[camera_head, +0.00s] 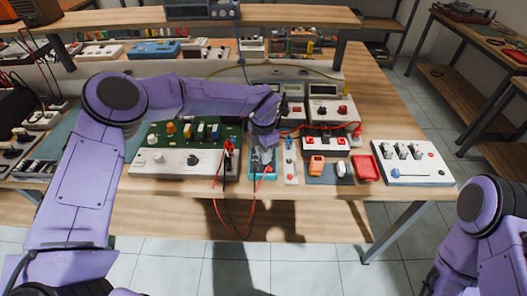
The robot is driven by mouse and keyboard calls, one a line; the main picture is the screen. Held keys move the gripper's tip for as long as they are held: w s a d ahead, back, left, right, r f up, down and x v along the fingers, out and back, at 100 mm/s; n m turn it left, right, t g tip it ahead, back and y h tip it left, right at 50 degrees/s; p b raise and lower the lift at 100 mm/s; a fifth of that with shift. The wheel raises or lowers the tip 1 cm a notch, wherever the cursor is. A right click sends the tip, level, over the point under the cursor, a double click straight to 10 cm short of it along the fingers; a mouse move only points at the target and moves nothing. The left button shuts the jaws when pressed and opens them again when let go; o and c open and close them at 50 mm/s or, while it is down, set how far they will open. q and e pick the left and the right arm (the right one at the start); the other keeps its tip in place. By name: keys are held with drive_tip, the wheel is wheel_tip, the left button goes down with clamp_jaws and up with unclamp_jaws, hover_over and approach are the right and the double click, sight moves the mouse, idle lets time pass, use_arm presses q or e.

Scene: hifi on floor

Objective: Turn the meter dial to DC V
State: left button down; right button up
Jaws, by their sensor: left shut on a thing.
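The meter (257,176) is a small teal-edged device lying at the front of the bench, near the middle. Red and black leads hang from its front over the bench edge. My left gripper (264,153) reaches in from the left and points down over the meter. It is shut on the meter's dial, which the gripper hides along with most of the meter's face. I cannot read where the dial points. My right arm shows at the lower right, away from the bench, and its gripper is out of the picture.
A green circuit board on a white base (160,170) stands left of the meter. A narrow white switch strip (290,172) is close on its right. Bench meters (328,98) stand behind. A red tray (366,168) and a white switch panel (425,172) lie further right.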

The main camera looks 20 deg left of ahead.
idle(0.4)
use_arm(q)
drive_tip(key=c, duration=0.9)
unclamp_jaws()
drive_tip(key=shift+o, duration=0.2)
drive_tip(key=shift+r, duration=0.1)
drive_tip(key=shift+r, duration=0.4)
wheel_tip(320, 180, up, 10)
drive_tip(key=b, duration=0.2)
drive_tip(key=shift+f, duration=0.15)
drive_tip(key=shift+d, duration=0.1)
